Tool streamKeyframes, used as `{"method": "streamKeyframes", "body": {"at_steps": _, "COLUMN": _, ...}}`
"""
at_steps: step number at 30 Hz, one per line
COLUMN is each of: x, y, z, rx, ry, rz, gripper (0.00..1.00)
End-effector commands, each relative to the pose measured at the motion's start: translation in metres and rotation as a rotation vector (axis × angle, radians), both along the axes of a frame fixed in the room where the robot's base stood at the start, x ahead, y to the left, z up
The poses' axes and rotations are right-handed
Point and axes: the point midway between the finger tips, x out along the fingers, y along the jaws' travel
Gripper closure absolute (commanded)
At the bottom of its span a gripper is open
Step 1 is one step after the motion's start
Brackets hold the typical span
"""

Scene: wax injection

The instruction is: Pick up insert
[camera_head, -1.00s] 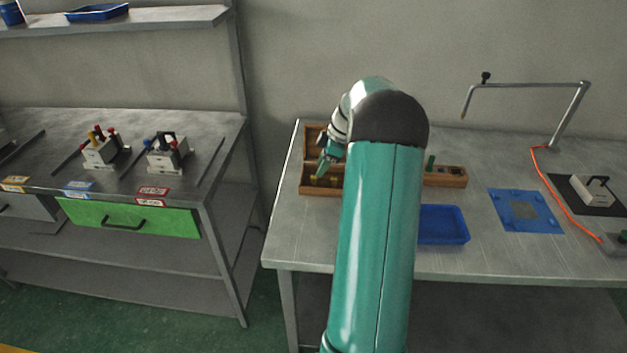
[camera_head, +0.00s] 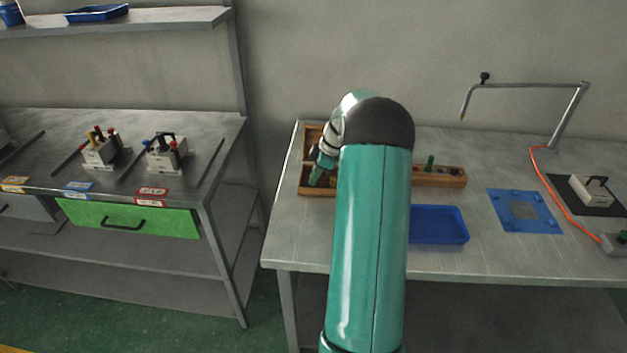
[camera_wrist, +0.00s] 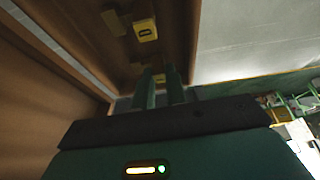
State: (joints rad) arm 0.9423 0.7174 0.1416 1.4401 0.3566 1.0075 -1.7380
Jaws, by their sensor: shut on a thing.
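A wooden box (camera_head: 304,187) with an open compartment stands at the left end of the right-hand table. My gripper (camera_head: 317,176) is low in this box, pointing down. In the wrist view my gripper (camera_wrist: 159,78) has its two green fingers close together, shut on a small insert that is mostly hidden between the fingertips. A yellow insert (camera_wrist: 145,29) with a dark slot lies on the box floor beyond the fingertips. Another yellowish piece (camera_wrist: 113,20) lies to its left, partly in shadow.
The box walls rise close around my gripper. A wooden block (camera_head: 440,178) with a green-handled tool, a blue tray (camera_head: 439,226) and a blue mat (camera_head: 510,221) lie to the right. A bent metal arm (camera_head: 530,86) stands at the back right. Table space around the tray is clear.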

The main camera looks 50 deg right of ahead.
Motion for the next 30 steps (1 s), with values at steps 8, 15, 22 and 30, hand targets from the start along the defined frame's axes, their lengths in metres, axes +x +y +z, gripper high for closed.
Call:
{"method": "streamKeyframes", "body": {"at_steps": 8, "x": 0.000, "y": 0.000, "z": 0.007, "rx": -0.001, "ry": -0.001, "rz": 0.001, "gripper": 1.00}}
{"method": "streamKeyframes", "body": {"at_steps": 15, "x": -0.001, "y": -0.001, "z": 0.035, "rx": -0.004, "ry": -0.002, "rz": -0.001, "gripper": 1.00}}
{"method": "streamKeyframes", "body": {"at_steps": 22, "x": -0.029, "y": 0.002, "z": 0.066, "rx": -0.003, "ry": -0.002, "rz": -0.002, "gripper": 1.00}}
{"method": "streamKeyframes", "body": {"at_steps": 30, "x": -0.065, "y": 0.006, "z": 0.098, "rx": 0.000, "ry": 0.000, "rz": -0.003, "gripper": 1.00}}
